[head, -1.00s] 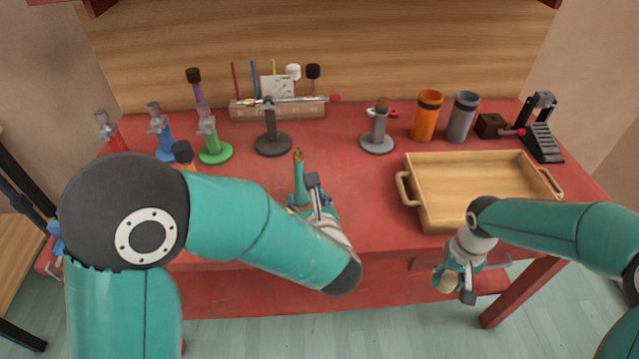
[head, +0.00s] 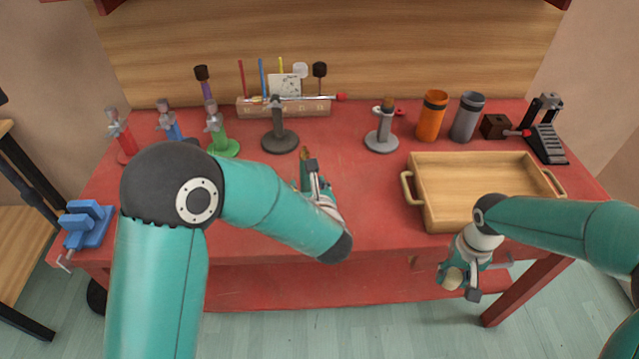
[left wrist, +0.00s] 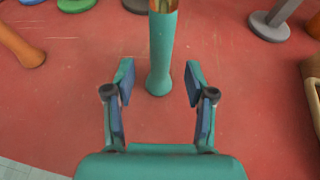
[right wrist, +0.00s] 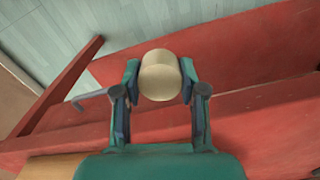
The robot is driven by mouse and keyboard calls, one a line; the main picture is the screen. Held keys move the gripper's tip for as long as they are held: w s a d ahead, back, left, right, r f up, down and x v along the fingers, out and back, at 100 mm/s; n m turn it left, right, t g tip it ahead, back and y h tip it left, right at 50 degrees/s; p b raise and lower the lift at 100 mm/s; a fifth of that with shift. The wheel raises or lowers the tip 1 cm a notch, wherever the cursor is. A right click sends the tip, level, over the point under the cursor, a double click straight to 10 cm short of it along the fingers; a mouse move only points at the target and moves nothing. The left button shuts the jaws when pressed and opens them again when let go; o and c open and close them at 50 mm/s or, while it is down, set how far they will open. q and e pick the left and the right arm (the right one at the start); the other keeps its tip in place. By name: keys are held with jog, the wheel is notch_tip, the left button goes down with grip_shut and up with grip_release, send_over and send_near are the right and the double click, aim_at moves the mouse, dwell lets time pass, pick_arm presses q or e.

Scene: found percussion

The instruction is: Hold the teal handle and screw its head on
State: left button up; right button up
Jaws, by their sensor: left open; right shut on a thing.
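The teal handle (head: 304,158) stands upright on the red table, with a brass-coloured top; it also shows in the left wrist view (left wrist: 160,65). My left gripper (head: 311,176) is open and low over the table. In the left wrist view its fingers (left wrist: 159,85) are spread to both sides, with the handle's foot centred just beyond them, apart from both. My right gripper (head: 463,284) is shut on a cream, rounded head (right wrist: 160,76), held off the front edge of the table. The arm hides part of the handle in the head view.
A wooden tray (head: 426,204) lies right of my left gripper. Several stands, including a dark one (head: 280,139) and a grey one (head: 382,141), line the back. An orange handle (left wrist: 18,45) is to the left. A blue vise (head: 88,224) sits at the left edge.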

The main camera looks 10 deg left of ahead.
aim_at(306, 180)
pick_arm(q)
jog(key=shift+w, duration=0.1)
pick_arm(e)
jog(key=shift+r, duration=0.1)
pick_arm(q)
jog(key=p+x, duration=0.2)
jog(key=x, duration=0.2)
jog(key=shift+w+a, duration=0.15)
jog(key=shift+w, duration=0.05)
pick_arm(e)
jog(key=shift+r, duration=0.8)
pick_arm(q)
jog(key=shift+w+a+f, duration=0.1)
jog(key=shift+w+f, duration=0.05)
jog(key=shift+w, duration=0.1)
grip_shut()
